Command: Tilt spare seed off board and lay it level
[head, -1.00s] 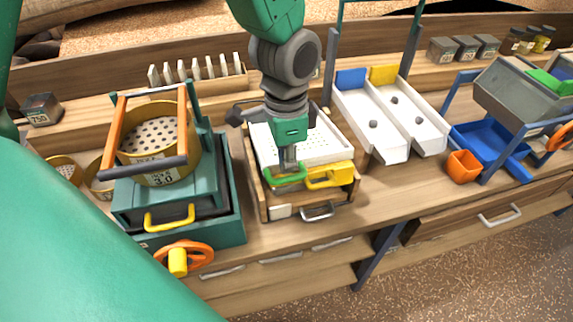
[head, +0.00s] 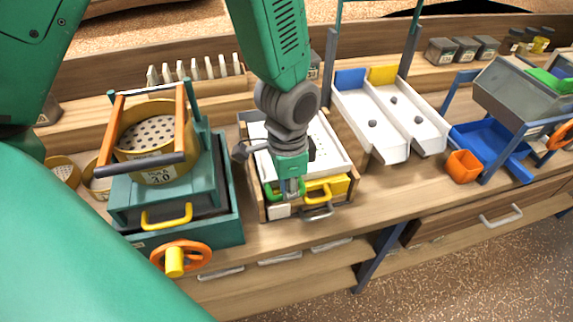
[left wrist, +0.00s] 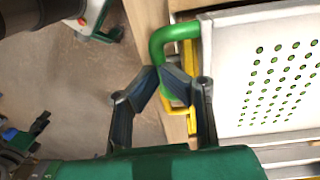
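The white board (head: 325,140) with rows of small holes lies in a wooden frame (head: 258,190) on the bench, partly hidden by my left arm. In the left wrist view its perforated face (left wrist: 284,85) shows green through the holes. A green handle (left wrist: 178,33) stands out from its edge. My left gripper (head: 289,188) is at the board's near edge; in the left wrist view its fingertips (left wrist: 161,72) close together on the end of the green handle. I cannot make out any loose seed on the visible part of the board. My right gripper is not in view.
A teal sieve stand (head: 225,200) is close on the left. White troughs (head: 392,150) holding grey balls stand on the right.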

